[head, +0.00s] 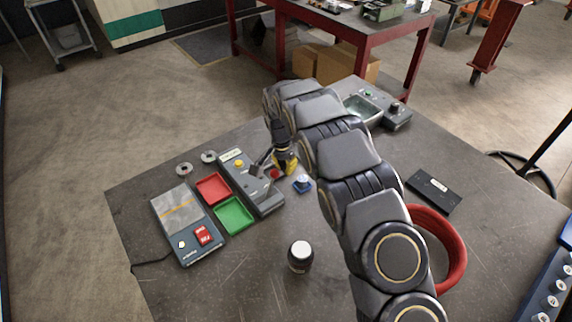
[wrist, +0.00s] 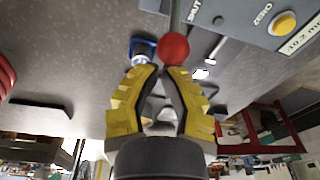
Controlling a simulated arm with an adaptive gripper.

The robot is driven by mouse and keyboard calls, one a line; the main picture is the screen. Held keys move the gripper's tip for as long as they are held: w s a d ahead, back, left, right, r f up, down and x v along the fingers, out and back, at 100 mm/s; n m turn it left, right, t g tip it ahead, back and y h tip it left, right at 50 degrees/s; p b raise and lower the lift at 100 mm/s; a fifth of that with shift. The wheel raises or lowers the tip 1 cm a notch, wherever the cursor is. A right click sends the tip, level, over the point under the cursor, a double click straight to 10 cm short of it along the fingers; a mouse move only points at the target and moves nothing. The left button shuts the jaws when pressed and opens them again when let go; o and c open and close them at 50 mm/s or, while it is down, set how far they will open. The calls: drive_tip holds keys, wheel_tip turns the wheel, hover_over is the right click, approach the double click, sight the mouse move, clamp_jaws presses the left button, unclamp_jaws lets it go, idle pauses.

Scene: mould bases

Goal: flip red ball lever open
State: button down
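The red ball (wrist: 173,48) of the lever shows just past my fingertips in the wrist view. A thin grey rod (wrist: 176,16) runs up from it beside the grey panel marked SHUT. In the head view the red ball (head: 275,173) is at the right side of the grey device (head: 262,195), partly behind my gripper. My gripper (wrist: 160,72) has yellow fingers with a gap between them and nothing seen between the pads. The right fingertip looks very close to the ball; I cannot tell whether it touches.
A yellow button (wrist: 282,23) sits on the panel. A red ring (head: 452,250) lies right of my arm.

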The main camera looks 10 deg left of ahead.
sight(273, 171)
drive_tip(key=shift+s+a+r+t+h, duration=0.1)
drive_tip(key=shift+s+r+t+h, duration=0.05)
drive_tip(key=shift+t+h, duration=0.25)
drive_tip(key=shift+s+a+r+t+h, duration=0.25)
drive_tip(key=shift+a+t+h, duration=0.05)
drive_tip(key=shift+t+h, duration=0.4)
drive_tip(key=shift+s+a+r, duration=0.15)
drive_tip(key=shift+s+a, duration=0.1)
idle(0.3)
drive_tip(key=shift+s+a+r, duration=0.4)
drive_tip(key=shift+s+a, duration=1.75)
drive_tip(key=shift+s, duration=0.05)
drive_tip(key=shift+w, duration=0.1)
